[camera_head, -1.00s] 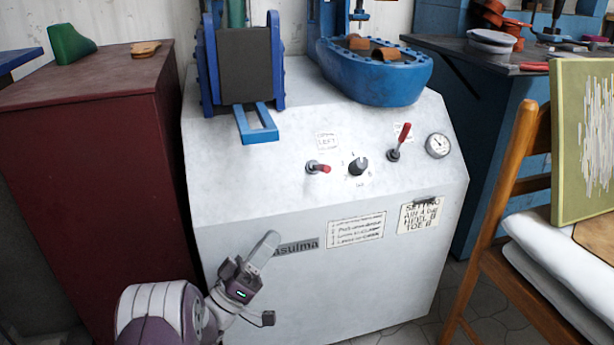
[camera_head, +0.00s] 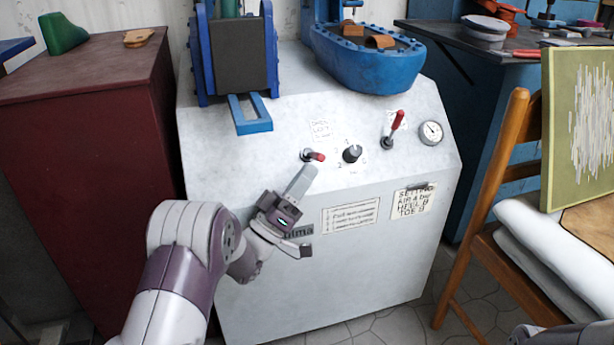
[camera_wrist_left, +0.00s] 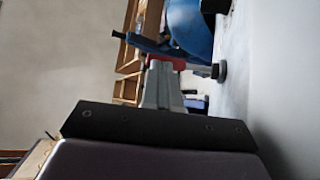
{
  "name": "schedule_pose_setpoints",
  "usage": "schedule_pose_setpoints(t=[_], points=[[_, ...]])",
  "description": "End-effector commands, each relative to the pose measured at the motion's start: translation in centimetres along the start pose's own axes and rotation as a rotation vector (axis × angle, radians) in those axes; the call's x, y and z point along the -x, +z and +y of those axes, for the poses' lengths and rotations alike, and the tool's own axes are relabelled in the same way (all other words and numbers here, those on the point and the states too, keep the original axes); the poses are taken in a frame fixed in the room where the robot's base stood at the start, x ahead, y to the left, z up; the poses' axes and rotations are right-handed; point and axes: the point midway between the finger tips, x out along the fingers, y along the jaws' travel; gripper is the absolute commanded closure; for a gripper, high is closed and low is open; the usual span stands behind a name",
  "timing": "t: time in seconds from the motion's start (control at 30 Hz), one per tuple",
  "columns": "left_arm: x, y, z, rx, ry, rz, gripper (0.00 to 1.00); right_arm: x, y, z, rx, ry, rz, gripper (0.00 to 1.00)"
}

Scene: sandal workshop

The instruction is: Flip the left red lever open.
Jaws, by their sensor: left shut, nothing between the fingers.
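The left red lever (camera_head: 315,156) is a short lever with a red grip on the sloped white panel, under a small label (camera_head: 320,130). Its grip points to the right and lies low. My left gripper (camera_head: 306,172) is shut and empty, its fingertips just below the lever; I cannot tell if they touch. In the left wrist view the shut fingers (camera_wrist_left: 163,82) point ahead, with a bit of red showing just past their tips. The right red lever (camera_head: 396,122) stands up, leaning right. My right gripper is not in view.
A black knob (camera_head: 352,153) sits between the levers, and a round gauge (camera_head: 431,132) is at right. A blue bracket (camera_head: 252,124) juts out above left. A wooden chair (camera_head: 490,200) stands at right, a dark red cabinet (camera_head: 90,150) at left.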

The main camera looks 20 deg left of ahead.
Motion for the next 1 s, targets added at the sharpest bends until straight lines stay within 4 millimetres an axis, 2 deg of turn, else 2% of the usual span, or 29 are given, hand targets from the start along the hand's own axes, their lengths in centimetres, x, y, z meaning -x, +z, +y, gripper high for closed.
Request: schedule_pose_setpoints(t=[0.13,0.53,0.77,0.87,1.0], points=[[-0.7,0.0,0.0,-0.001,-0.001,0.001,1.00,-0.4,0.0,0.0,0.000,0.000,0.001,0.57],[-1.0,-0.3,0.1,0.008,-0.009,0.001,1.00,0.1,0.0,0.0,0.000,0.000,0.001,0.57],[-1.6,-0.8,0.5,0.082,-0.082,0.000,1.00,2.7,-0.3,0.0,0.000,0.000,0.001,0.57],[-2.0,-1.2,0.7,0.132,-0.133,0.000,1.00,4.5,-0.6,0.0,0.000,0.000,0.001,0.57],[-2.7,-2.0,1.0,0.223,-0.224,0.000,1.00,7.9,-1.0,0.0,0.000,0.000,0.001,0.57]])
